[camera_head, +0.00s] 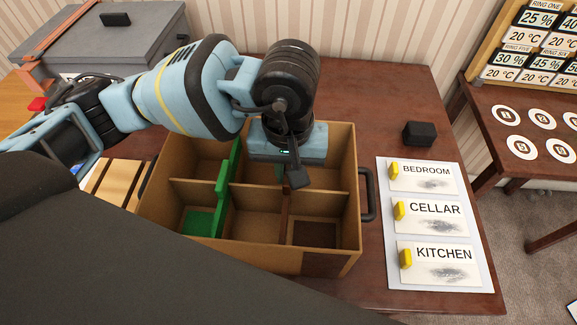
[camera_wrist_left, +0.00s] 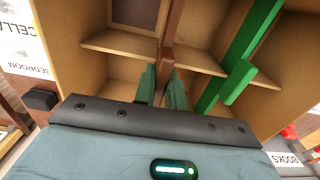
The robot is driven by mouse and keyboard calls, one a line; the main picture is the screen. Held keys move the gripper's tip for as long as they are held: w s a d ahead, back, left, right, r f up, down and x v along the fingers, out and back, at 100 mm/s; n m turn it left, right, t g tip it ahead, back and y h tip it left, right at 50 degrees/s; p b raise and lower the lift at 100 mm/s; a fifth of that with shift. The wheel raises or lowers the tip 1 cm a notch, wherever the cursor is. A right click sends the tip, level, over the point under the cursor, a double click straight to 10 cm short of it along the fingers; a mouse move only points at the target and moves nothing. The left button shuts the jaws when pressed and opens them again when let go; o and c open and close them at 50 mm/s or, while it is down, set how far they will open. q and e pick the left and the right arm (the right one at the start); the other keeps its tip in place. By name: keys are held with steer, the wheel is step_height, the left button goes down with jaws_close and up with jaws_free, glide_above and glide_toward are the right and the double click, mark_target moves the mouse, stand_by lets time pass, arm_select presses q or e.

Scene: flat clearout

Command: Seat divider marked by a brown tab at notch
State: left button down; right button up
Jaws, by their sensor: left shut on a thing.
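A light-brown wooden box (camera_head: 178,186) with a cross partition stands on the table. My left gripper (camera_head: 293,178) points down into its right half. It is shut on a brown divider (camera_head: 285,215), which also shows between the fingers in the left wrist view (camera_wrist_left: 174,30). The divider stands roughly upright, running front to back across the partition. My gripper hides part of it, and I cannot tell whether its lower edge is fully down. A green divider (camera_head: 222,190) stands to its left, apart from it. The right gripper is not in view.
The box has a green floor patch (camera_head: 199,222) front left and a dark brown one (camera_head: 318,233) front right. A black handle (camera_head: 369,195) sticks out right. Further right are a label board (camera_head: 380,230) and a black block (camera_head: 419,133). A grey chest (camera_head: 140,45) stands back left.

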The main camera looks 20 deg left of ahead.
arm_select(q)
steer(key=c, duration=1.4)
jaws_free()
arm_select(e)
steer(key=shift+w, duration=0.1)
arm_select(q)
steer(key=shift+o, duration=0.2)
step_height(320, 180, up, 8)
steer(key=shift+f, duration=0.1)
